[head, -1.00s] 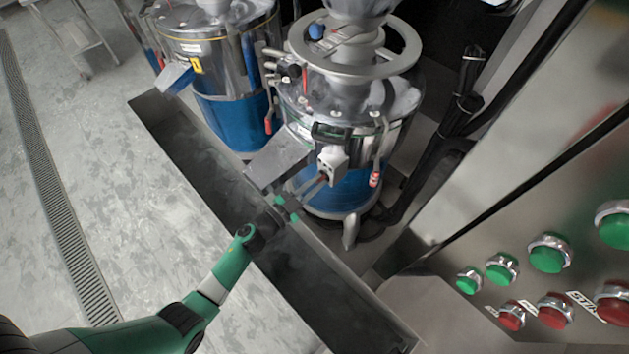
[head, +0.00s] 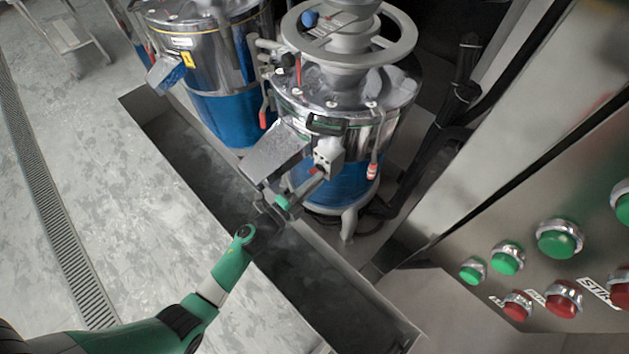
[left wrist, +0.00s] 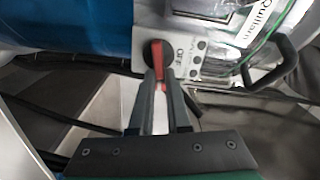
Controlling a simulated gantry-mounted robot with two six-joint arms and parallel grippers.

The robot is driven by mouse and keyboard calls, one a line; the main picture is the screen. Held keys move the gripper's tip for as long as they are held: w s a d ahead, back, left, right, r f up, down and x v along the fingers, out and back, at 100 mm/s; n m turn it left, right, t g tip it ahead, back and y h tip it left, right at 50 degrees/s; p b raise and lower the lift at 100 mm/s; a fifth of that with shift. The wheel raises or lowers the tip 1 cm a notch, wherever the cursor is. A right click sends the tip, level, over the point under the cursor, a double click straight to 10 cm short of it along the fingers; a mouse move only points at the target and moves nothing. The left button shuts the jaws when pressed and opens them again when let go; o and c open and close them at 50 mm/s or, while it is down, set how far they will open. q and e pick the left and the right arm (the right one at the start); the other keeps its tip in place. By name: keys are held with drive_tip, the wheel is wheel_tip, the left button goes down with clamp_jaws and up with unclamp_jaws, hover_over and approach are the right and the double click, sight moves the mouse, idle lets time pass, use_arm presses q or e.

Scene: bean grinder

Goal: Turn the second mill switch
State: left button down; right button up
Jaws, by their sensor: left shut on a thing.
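The nearer mill (head: 345,105) has a steel drum, a blue lower body and a grey switch box (head: 330,152) on its front. The red knob of its switch (left wrist: 158,52) shows in the left wrist view, on a dark round base beside an "OFF" label. My left gripper (head: 314,176) reaches the box from below left in the head view. Its two fingers (left wrist: 158,76) are shut on the red knob, one on each side. The fingertips hide part of the knob in the head view. My right gripper is not in view.
A second steel and blue mill (head: 215,70) stands behind left. A metal chute (head: 275,152) juts out just left of the switch box. A dark trough (head: 305,290) runs below my left arm. A panel with green and red buttons (head: 558,239) is at right.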

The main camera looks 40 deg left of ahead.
use_arm(q)
drive_tip(key=shift+f+m, duration=0.1)
drive_tip(key=shift+m, duration=0.5)
drive_tip(key=c, duration=0.9)
unclamp_jaws()
drive_tip(key=shift+s, duration=0.1)
drive_tip(key=s+p, duration=0.2)
drive_tip(key=s, duration=0.9)
drive_tip(key=shift+s+d+p, duration=0.1)
drive_tip(key=shift+s+p, duration=0.15)
drive_tip(key=shift+p, duration=0.1)
